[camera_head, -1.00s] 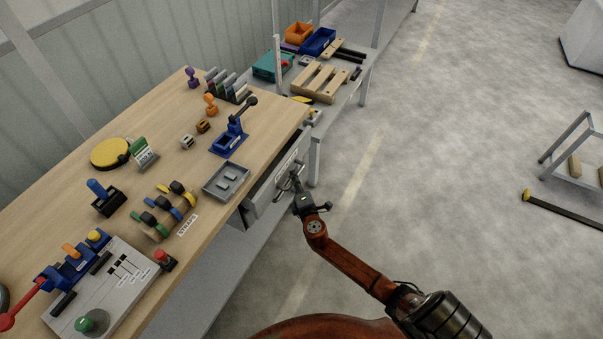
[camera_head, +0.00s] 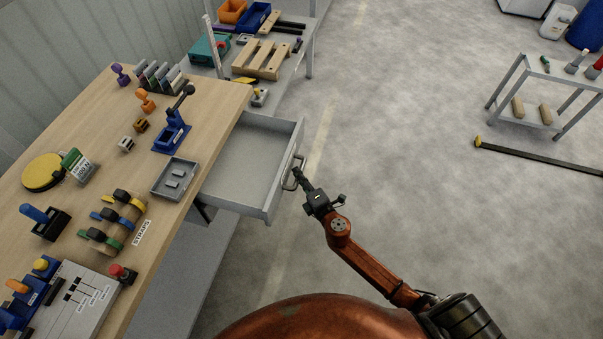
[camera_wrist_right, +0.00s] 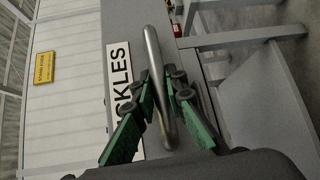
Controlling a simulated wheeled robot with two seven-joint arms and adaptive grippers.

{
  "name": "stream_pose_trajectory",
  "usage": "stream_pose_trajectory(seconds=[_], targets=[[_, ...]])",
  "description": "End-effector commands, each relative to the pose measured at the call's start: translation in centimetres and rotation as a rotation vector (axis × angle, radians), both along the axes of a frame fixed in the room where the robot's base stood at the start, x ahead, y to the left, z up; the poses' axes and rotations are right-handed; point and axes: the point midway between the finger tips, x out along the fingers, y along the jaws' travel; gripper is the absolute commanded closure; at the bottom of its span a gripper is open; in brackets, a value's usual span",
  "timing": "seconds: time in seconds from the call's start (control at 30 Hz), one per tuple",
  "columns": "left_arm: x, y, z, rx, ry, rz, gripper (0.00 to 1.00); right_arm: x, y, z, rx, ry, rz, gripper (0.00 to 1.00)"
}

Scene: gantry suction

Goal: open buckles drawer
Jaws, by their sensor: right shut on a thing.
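The grey buckles drawer (camera_head: 240,192) is pulled well out from under the workbench, and its inside looks empty in the head view. My right gripper (camera_head: 298,178) is at the drawer's front and shut on its metal handle (camera_head: 293,172). In the right wrist view the green fingers of the right gripper (camera_wrist_right: 167,105) lie on either side of the handle bar (camera_wrist_right: 156,75). The label (camera_wrist_right: 122,85) behind it shows the letters "CKLES", with the rest hidden by a finger. My left gripper is not in view.
The wooden workbench (camera_head: 95,135) carries a grey tray (camera_head: 174,179), a strap rack (camera_head: 112,220) and a blue press (camera_head: 172,132). A shelf with a wooden pallet (camera_head: 262,60) stands beyond. The floor to the right of the drawer is clear up to a long dark bar (camera_head: 540,158).

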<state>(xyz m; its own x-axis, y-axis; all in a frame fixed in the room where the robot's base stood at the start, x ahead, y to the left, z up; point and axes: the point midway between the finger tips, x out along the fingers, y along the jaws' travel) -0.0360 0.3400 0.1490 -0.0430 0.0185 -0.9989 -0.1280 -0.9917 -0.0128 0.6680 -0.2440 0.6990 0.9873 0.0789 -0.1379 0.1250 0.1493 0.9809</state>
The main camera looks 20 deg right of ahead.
Motion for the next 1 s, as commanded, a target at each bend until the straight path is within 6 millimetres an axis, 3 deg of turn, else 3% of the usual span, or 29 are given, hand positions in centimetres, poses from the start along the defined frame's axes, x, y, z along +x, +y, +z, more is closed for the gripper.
stream_pose_trajectory(seconds=[0.27,0.3,0.53,0.83,1.0], targets=[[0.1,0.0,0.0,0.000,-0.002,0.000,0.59,0.0,-0.2,0.0,0.000,0.001,-0.002,1.00],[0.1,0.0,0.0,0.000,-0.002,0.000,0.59,-0.1,-0.2,0.0,0.000,0.001,-0.003,0.86],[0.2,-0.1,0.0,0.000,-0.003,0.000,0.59,-0.1,-0.2,0.0,0.000,0.001,-0.002,0.70],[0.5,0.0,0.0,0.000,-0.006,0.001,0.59,-0.2,-0.2,0.0,0.000,0.001,-0.002,0.70],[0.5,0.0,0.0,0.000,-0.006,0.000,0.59,-2.1,-0.3,0.2,-0.001,0.002,-0.002,0.70]])
